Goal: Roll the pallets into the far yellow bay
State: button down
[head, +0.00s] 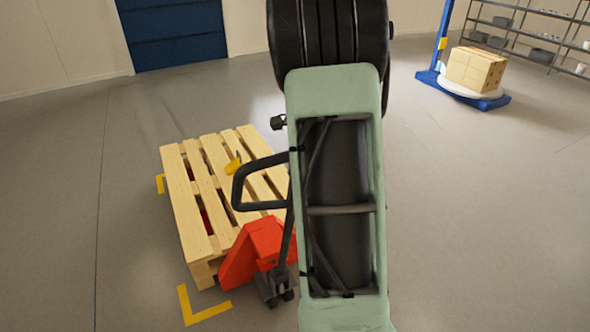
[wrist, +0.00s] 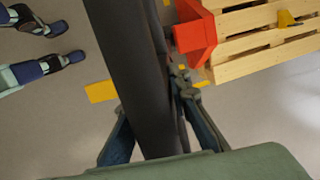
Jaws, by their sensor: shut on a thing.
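One wooden pallet (head: 205,190) rests on a red pallet jack (head: 265,240), left of my arm in the head view. The jack's black looped handle (head: 240,188) rises beside the pallet. In the wrist view my gripper (wrist: 150,100) is shut on the dark handle bar (wrist: 138,60), with a finger on each side. The gripper is hidden behind my arm in the head view. Yellow corner marks (head: 190,312) lie on the floor at the pallet's near and left sides. I cannot tell which bay they belong to. The wrist view also shows the pallet (wrist: 260,45).
A small yellow piece (head: 233,165) shows at the pallet's top. A cardboard box (head: 475,68) sits on a blue-based turntable (head: 463,93) at the back right. Shelving (head: 540,38) stands behind it. A blue door (head: 175,35) is at the back left. Floor at far left is clear.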

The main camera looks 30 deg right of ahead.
jog(key=shift+s+f, duration=0.15)
jog(key=shift+f, duration=0.05)
jog(key=c, duration=2.1)
grip_release()
jog(key=o, duration=0.4)
jog(key=shift+c, duration=0.2)
jog(key=shift+r, duration=0.1)
